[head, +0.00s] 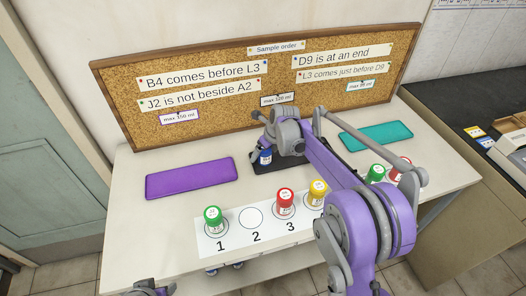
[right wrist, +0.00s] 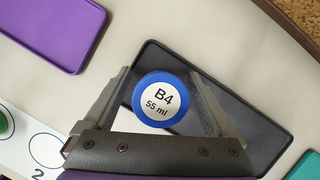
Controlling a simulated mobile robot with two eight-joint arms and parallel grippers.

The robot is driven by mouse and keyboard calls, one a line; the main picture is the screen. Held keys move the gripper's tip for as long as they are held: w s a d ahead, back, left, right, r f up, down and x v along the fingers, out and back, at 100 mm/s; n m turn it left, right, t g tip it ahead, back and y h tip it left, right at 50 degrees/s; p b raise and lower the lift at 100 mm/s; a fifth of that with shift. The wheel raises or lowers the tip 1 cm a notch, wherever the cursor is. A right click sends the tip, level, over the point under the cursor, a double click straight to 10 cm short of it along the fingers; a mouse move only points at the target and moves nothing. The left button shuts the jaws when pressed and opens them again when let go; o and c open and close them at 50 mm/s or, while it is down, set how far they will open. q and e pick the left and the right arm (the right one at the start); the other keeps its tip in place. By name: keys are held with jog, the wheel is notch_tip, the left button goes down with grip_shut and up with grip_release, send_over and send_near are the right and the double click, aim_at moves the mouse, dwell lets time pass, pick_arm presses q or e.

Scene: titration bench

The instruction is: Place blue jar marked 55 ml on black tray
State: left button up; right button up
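The blue jar marked B4, 55 ml (right wrist: 161,97) is between the fingers of my right gripper (right wrist: 161,80), which appear to press on its sides. In the head view the blue jar (head: 266,157) shows below my right gripper (head: 279,148), at the left part of the black tray (head: 290,164). I cannot tell whether its base touches the tray. The tray also shows in the right wrist view (right wrist: 255,125), partly hidden by the gripper. My left gripper (head: 150,288) is only partly in view at the bottom left, its fingers unclear.
A purple tray (head: 190,178) lies left and a teal tray (head: 376,136) right. A numbered white strip (head: 234,242) in front holds green (head: 213,219), red (head: 285,202) and yellow (head: 317,193) jars; place 2 is empty. The cork board (head: 220,110) stands behind. My right arm hides part of the strip.

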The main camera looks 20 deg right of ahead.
jog(key=shift+r, duration=0.25)
jog(key=v, duration=1.1)
jog(key=s+a+r+n, duration=0.1)
jog(key=s+n, duration=0.9)
jog(key=s, duration=0.2)
jog(key=s+f+n+h, duration=0.1)
jog(key=s+f+n, duration=0.3)
jog(key=s+n, duration=0.6)
jog(key=s+f+n+t+h, duration=0.1)
jog(key=s+f+n, duration=0.4)
jog(key=s+n, duration=0.5)
jog(key=shift+s+f+p, duration=0.15)
jog(key=shift+s+p, duration=0.3)
jog(key=shift+s, duration=0.65)
